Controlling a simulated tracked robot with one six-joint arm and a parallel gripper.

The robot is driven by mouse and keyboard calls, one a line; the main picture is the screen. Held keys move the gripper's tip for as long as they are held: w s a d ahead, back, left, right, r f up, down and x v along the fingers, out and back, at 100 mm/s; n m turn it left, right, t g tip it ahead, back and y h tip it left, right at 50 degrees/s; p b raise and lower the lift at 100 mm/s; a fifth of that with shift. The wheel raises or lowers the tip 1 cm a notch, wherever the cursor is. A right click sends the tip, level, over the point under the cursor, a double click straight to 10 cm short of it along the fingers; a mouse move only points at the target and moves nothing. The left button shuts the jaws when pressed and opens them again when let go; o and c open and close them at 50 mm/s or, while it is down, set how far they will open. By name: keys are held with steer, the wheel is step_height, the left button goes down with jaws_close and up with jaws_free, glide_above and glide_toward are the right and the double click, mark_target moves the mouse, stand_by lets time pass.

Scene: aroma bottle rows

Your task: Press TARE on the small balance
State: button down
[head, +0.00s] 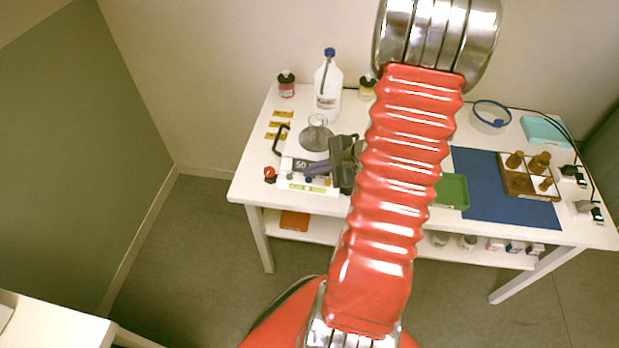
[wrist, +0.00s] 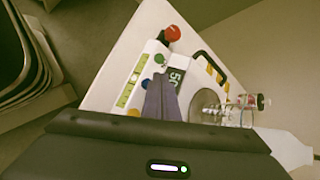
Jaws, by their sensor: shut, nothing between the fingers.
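The small balance is white, at the left of the table in the head view; its front panel (head: 318,189) carries coloured buttons and a yellow-green strip. Its dark display (head: 300,165) reads 50, and shows in the wrist view too (wrist: 176,76). Behind the display a glass flask (head: 315,134) stands on the balance. My gripper (head: 308,171) is shut and empty, with its purple-grey fingers over the front panel by the display. In the wrist view the fingertips (wrist: 163,77) lie close to a blue button (wrist: 158,70) and near a green button (wrist: 159,58). Contact and button labels cannot be made out.
A red knob (head: 269,172) and a black handle (head: 280,139) are at the balance's left. A white bottle (head: 327,88) stands behind. A green tray (head: 452,191), a blue mat (head: 487,187) and a wooden rack with brown bottles (head: 520,185) are to the right.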

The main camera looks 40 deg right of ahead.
steer(key=shift+f, duration=0.15)
stand_by(0.3)
steer(key=shift+f, duration=0.2)
steer(key=shift+f, duration=0.4)
stand_by(0.9)
steer(key=shift+r, duration=0.85)
step_height(320, 180, up, 5)
stand_by(1.0)
steer(key=shift+s, duration=0.1)
stand_by(0.6)
